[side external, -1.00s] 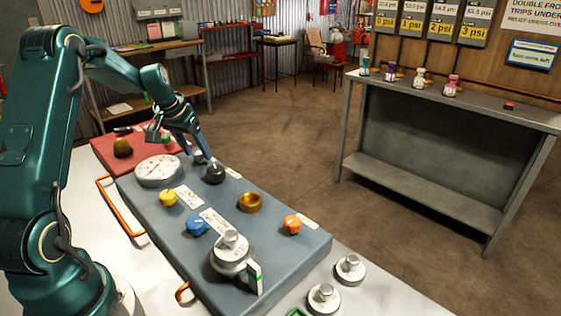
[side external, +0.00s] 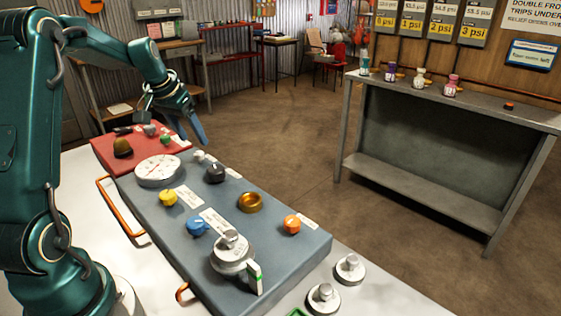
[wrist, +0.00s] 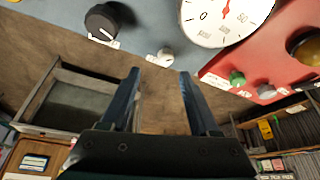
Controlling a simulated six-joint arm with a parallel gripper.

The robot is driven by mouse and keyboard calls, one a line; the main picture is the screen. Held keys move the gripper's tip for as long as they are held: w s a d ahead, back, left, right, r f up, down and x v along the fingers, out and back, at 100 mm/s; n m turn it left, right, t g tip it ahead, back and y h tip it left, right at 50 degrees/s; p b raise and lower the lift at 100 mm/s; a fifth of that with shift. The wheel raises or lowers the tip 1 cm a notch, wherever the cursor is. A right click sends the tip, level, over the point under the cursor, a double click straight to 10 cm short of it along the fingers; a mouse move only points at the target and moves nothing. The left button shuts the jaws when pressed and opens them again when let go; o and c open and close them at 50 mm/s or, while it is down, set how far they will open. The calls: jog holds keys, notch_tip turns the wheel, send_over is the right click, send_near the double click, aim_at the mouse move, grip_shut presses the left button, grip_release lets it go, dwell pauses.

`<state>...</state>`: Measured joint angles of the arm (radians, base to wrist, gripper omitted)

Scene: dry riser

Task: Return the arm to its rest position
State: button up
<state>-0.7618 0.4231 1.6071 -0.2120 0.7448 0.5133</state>
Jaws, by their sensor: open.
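My gripper (side external: 187,122) hangs in the air above the far end of the blue-grey panel, near the red panel (side external: 104,153). In the wrist view its two fingers (wrist: 160,85) are spread apart with nothing between them. Below it on the blue-grey panel (side external: 280,252) are a round white gauge (side external: 158,170), a black knob (side external: 215,173) and a small white knob (side external: 198,157). The gauge (wrist: 215,18), black knob (wrist: 103,20) and white knob (wrist: 165,56) also show in the wrist view, apart from the fingers.
Yellow (side external: 168,198), blue (side external: 197,226) and orange (side external: 292,224) knobs and a brass ring (side external: 250,202) stand on the panel. An orange handle (side external: 118,207) edges it. Round weights (side external: 323,298) lie on the white table. A grey bench (side external: 450,107) stands right, across open floor.

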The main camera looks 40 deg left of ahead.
jog(key=s+d+r+m+t, duration=0.1)
jog(key=d+r+m, duration=0.1)
jog(key=d+r, duration=0.45)
jog(key=d+r+m+t, duration=0.1)
jog(key=d+r+m, duration=0.15)
jog(key=d, duration=0.75)
jog(key=s+d+f+h, duration=0.1)
jog(key=s+d+f, duration=0.1)
jog(key=s+d, duration=0.2)
jog(key=s+d+f, duration=0.3)
jog(key=s+d, duration=0.1)
jog(key=s, duration=0.7)
jog(key=shift+s+d+g+h, duration=0.3)
jog(key=shift+d+h, duration=0.05)
jog(key=shift+h, duration=0.05)
